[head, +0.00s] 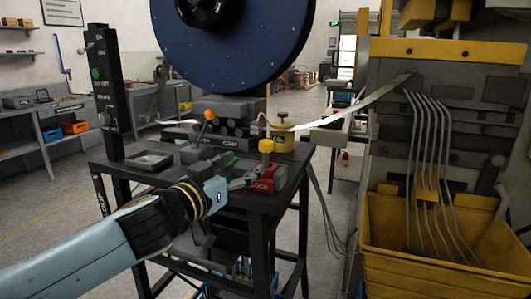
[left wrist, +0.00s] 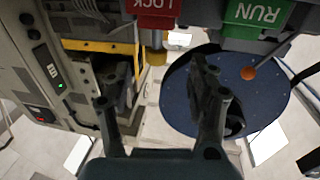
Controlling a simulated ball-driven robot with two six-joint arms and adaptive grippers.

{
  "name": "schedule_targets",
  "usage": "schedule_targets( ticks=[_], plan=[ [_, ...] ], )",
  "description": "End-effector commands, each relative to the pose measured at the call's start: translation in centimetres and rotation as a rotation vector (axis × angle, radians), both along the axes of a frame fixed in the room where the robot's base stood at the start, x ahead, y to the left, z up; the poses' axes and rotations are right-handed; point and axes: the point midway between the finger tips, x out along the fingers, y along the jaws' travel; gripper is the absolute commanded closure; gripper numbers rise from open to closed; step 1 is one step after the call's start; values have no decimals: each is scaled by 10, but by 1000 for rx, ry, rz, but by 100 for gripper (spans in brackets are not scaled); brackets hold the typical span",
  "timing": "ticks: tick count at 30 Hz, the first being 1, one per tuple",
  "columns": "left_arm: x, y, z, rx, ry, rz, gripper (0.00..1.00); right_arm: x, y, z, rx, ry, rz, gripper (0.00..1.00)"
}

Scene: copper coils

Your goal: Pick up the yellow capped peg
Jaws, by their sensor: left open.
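The yellow capped peg (head: 265,147) stands upright at the red LOCK block (head: 262,185) on the dark workbench. In the left wrist view, the yellow piece (left wrist: 157,57) appears beside the red LOCK block (left wrist: 157,12), between and beyond my fingers. My left gripper (head: 240,180) is close to the LOCK block on its left side, lower than the yellow cap. It also shows in the left wrist view (left wrist: 158,80), with its fingers spread apart and nothing between them. The peg's lower part is partly hidden. My right gripper is not in view.
A green RUN block (left wrist: 257,12) and an orange-knobbed lever (head: 209,116) are nearby. A large blue reel (head: 235,50) rises over the bench (head: 150,176). A yellow bin (head: 395,262) stands at the right.

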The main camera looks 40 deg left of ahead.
Motion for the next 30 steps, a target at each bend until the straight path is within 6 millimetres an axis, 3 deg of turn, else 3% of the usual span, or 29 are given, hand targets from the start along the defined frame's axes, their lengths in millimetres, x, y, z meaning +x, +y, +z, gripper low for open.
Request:
schedule_targets(
  ticks=[4, 11, 19, 29, 30],
  plan=[
    [27, 2, 6, -5, -2, 2, 42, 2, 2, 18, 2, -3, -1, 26],
    [47, 3, 3, -2, -1, 0, 42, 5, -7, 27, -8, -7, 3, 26],
    [86, 4, 2, -2, 0, 2, 42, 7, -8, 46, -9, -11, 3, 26],
    [94, 4, -1, -2, 1, -1, 42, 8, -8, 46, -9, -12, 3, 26],
    [94, 4, -1, -2, 1, 0, 47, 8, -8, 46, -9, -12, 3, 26]
  ],
)
